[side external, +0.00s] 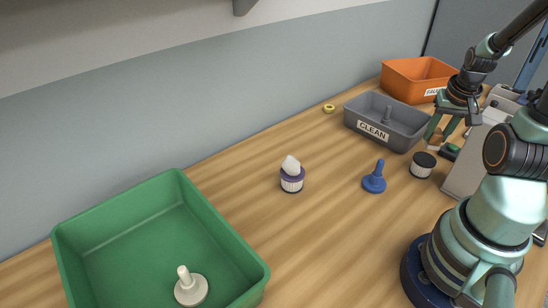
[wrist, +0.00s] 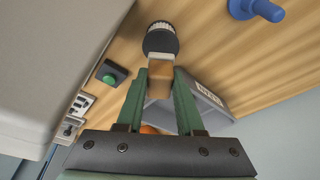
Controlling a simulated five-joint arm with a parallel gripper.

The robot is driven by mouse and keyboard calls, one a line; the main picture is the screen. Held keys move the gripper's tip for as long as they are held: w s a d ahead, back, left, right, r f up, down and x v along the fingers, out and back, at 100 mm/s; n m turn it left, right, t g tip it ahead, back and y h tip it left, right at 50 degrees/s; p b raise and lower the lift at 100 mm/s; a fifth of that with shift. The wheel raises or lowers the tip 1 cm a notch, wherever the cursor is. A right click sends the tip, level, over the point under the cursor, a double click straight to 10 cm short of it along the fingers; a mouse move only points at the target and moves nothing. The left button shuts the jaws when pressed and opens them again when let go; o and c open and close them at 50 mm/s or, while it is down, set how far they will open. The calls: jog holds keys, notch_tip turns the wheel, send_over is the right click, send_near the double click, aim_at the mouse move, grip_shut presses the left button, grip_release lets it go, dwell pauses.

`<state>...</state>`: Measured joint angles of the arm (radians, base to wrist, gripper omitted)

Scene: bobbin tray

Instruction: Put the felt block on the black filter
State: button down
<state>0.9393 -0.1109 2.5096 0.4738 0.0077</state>
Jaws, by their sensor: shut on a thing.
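My gripper (side external: 441,134) is shut on the felt block, a small tan block with a pale end, and it shows between the two green fingers in the wrist view (wrist: 160,75). In the side view the block (side external: 437,138) is small and partly hidden by the fingers. The black filter (side external: 423,165), a short cylinder with a black top and pale pleated side, stands upright on the table. In the side view the block is above and to the right of it. In the wrist view the black filter (wrist: 161,40) lies just beyond the block's pale end, with nothing on its top.
A grey bin marked CLEAN (side external: 360,122) and an orange bin (side external: 400,86) stand behind. A blue spindle (side external: 374,183) is left of the filter. A purple-rimmed filter (side external: 292,182) and green tray (side external: 225,228) are left.

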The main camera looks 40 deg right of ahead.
aim_at(433, 144)
jog(key=shift+f, duration=2.15)
jog(key=shift+f, duration=0.15)
jog(key=c, duration=0.5)
grip_release()
jog(key=shift+c, duration=0.2)
jog(key=shift+r, duration=0.2)
jog(key=shift+a+r, duration=0.1)
jog(key=shift+r, duration=0.55)
jog(key=v, duration=1.1)
jog(key=w+a+r+n+t, duration=0.1)
jog(key=w+a+r+n, duration=0.1)
jog(key=a, duration=0.5)
jog(key=w+a+r+n+t+y, duration=0.1)
jog(key=w+a+r+n, duration=0.1)
jog(key=w+a+n, duration=0.3)
jog(key=w+a+r+n+t+y, duration=0.1)
jog(key=w+a+r+n, duration=0.1)
jog(key=a, duration=0.9)
jog(key=w+n, duration=0.1)
jog(key=w, duration=0.1)
jog(key=shift+w+n+t, duration=0.3)
jog(key=shift+n+t, duration=0.1)
